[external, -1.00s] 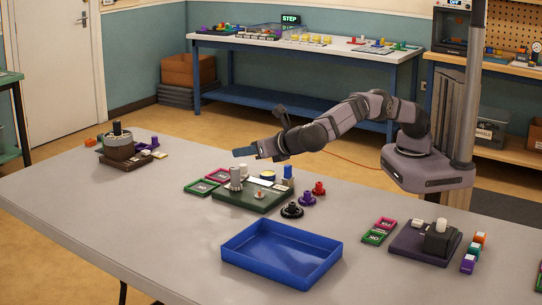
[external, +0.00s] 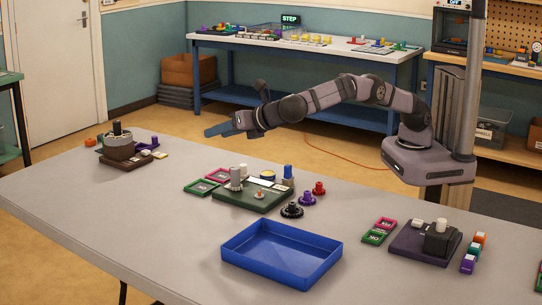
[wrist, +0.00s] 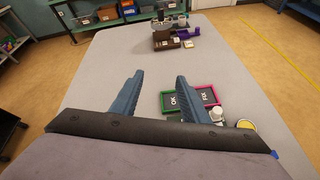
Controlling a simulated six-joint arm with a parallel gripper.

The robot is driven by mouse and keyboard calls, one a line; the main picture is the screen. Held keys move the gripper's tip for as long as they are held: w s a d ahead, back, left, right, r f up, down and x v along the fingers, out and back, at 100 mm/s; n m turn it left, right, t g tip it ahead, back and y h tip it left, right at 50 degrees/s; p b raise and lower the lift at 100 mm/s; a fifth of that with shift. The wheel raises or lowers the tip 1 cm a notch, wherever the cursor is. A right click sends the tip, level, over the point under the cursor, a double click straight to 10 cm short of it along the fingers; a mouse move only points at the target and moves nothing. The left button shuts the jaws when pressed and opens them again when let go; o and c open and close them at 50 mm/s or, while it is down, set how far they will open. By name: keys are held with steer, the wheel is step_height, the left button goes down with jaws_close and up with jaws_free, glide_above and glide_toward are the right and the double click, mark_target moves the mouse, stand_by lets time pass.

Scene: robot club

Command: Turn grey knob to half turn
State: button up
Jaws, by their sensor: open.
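A tall grey knob (external: 236,179) stands upright on a dark green panel (external: 248,202) in the middle of the table. The panel also carries a small pinkish knob (external: 259,194), a blue-topped post and a round tin (external: 268,177). My gripper (external: 214,130) is open and empty, held well above the table, up and to the left of the panel. In the wrist view my open fingers (wrist: 159,82) point across the table. A pale grey cylinder (wrist: 216,114) shows right of the fingers, probably the knob; its turn mark cannot be read.
Green (external: 203,188) and pink (external: 219,175) tiles lie at the panel's left. Black (external: 292,210), purple and red knobs stand at its right. A blue tray (external: 282,253) sits in front. Other devices stand at far left (external: 120,148) and right (external: 425,241).

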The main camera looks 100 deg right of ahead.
steer(key=w+d+f+m+t+y+p, duration=0.1)
steer(key=w+d+f+m+y+p, duration=0.3)
steer(key=d+f+m+y+p, duration=0.3)
steer(key=s+r+m+t+y+p, duration=0.1)
steer(key=s+r+m+y+p, duration=0.35)
steer(key=s, duration=0.25)
steer(key=s+r+m+t+y+p, duration=0.1)
steer(key=s+r+m+y+p, duration=0.2)
steer(key=s+m+y+p, duration=0.25)
steer(key=b, duration=0.2)
glide_toward(236, 167)
steer(key=x, duration=0.3)
steer(key=shift+w+a+r, duration=0.15)
steer(key=shift+a, duration=0.1)
steer(key=shift+g, duration=0.3)
steer(key=shift+p+x, duration=1.05)
steer(key=shift+x, duration=2.6)
steer(key=shift+d, duration=0.1)
steer(key=shift+h, duration=0.3)
jaws_close()
